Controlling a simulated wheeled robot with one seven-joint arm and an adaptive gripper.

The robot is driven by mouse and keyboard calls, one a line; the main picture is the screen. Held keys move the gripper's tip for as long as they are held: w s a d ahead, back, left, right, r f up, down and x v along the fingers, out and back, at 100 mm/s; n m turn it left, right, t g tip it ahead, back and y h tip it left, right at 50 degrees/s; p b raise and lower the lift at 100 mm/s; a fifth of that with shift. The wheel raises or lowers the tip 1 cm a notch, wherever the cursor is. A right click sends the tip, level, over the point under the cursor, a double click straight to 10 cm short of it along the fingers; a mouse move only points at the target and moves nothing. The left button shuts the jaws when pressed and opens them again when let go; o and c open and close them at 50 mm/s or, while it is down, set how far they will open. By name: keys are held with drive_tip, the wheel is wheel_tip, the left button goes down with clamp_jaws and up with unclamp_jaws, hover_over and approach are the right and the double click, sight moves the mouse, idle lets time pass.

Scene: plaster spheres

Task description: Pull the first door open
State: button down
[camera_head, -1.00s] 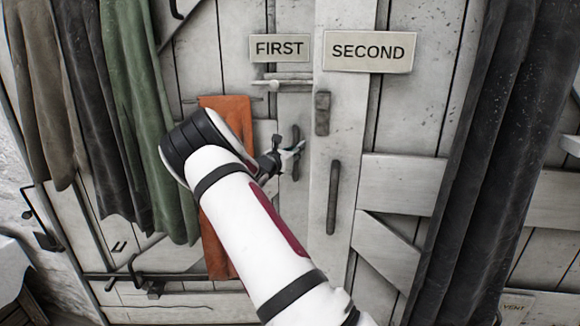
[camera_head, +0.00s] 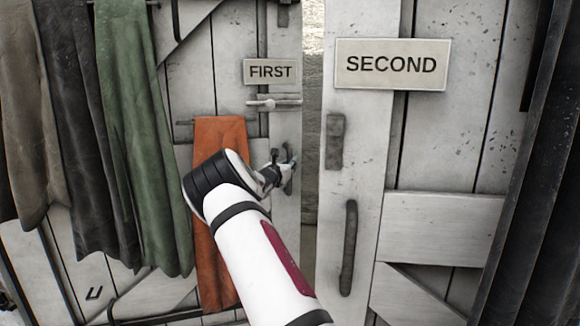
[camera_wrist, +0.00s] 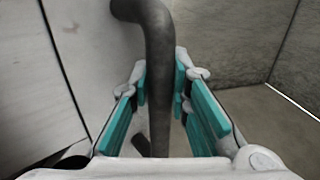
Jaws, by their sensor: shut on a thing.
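The first door (camera_head: 285,215) is whitish wood with a "FIRST" sign (camera_head: 271,71). It stands ajar, with a gap between its right edge and the second door (camera_head: 395,120), which has a "SECOND" sign (camera_head: 392,64). My gripper (camera_head: 284,168) is at the dark handle (camera_head: 290,153) of the first door, partly hiding it. In the wrist view, the curved dark handle (camera_wrist: 158,45) runs between the teal-padded fingers of my gripper (camera_wrist: 160,95), which is shut on it. The door face is at the left there.
An orange cloth (camera_head: 220,260) hangs on the first door beside my arm. Grey and green cloths (camera_head: 140,130) hang farther left. The second door has a long dark handle (camera_head: 349,248). A dark curtain (camera_head: 530,200) hangs at the right. A stone-like surface (camera_head: 312,110) shows through the gap.

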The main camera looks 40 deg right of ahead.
drive_tip(key=shift+w+a+f, duration=0.1)
drive_tip(key=shift+w+f, duration=0.1)
drive_tip(key=shift+w, duration=0.4)
drive_tip(key=c, duration=1.5)
unclamp_jaws()
drive_tip(key=shift+s+r, duration=0.1)
drive_tip(key=shift+s, duration=0.1)
drive_tip(key=v, duration=1.1)
drive_tip(key=shift+s+a, duration=0.2)
drive_tip(key=shift+a, duration=0.1)
